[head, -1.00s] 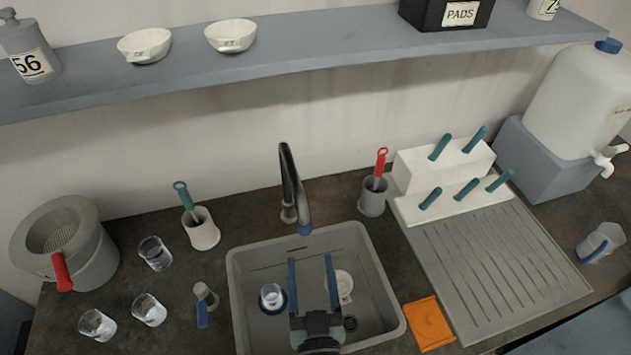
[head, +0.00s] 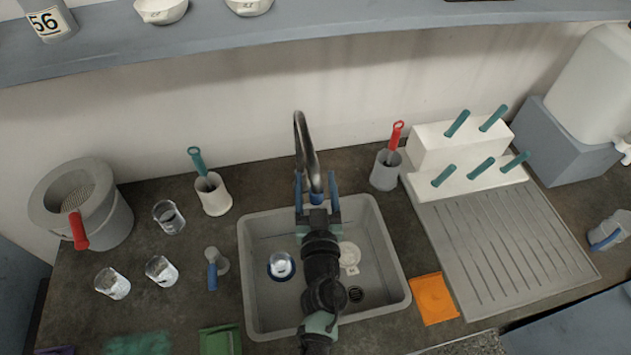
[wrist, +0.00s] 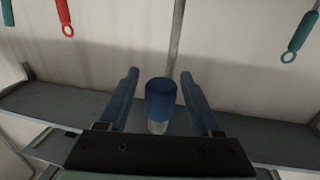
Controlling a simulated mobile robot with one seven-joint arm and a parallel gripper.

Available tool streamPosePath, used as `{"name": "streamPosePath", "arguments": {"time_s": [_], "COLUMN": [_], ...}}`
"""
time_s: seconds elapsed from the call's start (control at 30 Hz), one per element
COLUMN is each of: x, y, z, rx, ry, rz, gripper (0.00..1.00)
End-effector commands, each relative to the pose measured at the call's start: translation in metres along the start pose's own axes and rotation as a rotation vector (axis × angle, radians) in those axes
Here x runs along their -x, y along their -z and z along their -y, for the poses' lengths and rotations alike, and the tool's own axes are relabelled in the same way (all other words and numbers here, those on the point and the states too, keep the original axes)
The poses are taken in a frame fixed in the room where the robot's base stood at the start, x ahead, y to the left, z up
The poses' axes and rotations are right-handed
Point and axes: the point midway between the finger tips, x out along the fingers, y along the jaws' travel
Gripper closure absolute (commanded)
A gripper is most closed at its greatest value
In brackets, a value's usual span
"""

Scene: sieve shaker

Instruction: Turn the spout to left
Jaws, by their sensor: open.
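The spout (head: 304,146) is a dark metal gooseneck rising behind the sink, with a blue tip at its outlet end. In the wrist view the spout's blue tip (wrist: 160,98) sits between my two blue fingers, with gaps on both sides. My gripper (head: 317,184) is open in the head view, with one finger on each side of the spout's end. It also shows open in the wrist view (wrist: 158,88). The spout points forward over the sink, toward the camera. Its base is partly hidden behind my gripper.
The grey sink (head: 258,300) holds a glass on a blue base (head: 281,266) and a white disc (head: 349,256). Two brush holders stand behind it, a grey one (head: 385,172) at right and a white one (head: 212,196) at left. A drainboard (head: 500,250) lies to the right.

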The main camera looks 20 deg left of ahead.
Motion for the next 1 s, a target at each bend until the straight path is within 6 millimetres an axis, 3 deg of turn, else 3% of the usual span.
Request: {"name": "streamPosePath", "arguments": {"time_s": [0.33,0.7,1.0], "x": [-0.0039,-0.0037,-0.0036], "y": [0.0,0.0001,0.0001], "z": [0.0002,0.0001,0.0], "rx": [0.0,0.001,0.0], "ry": [0.0,0.0,0.0], "rz": [0.001,0.0,0.0], "gripper": [0.34,0.99,1.0]}}
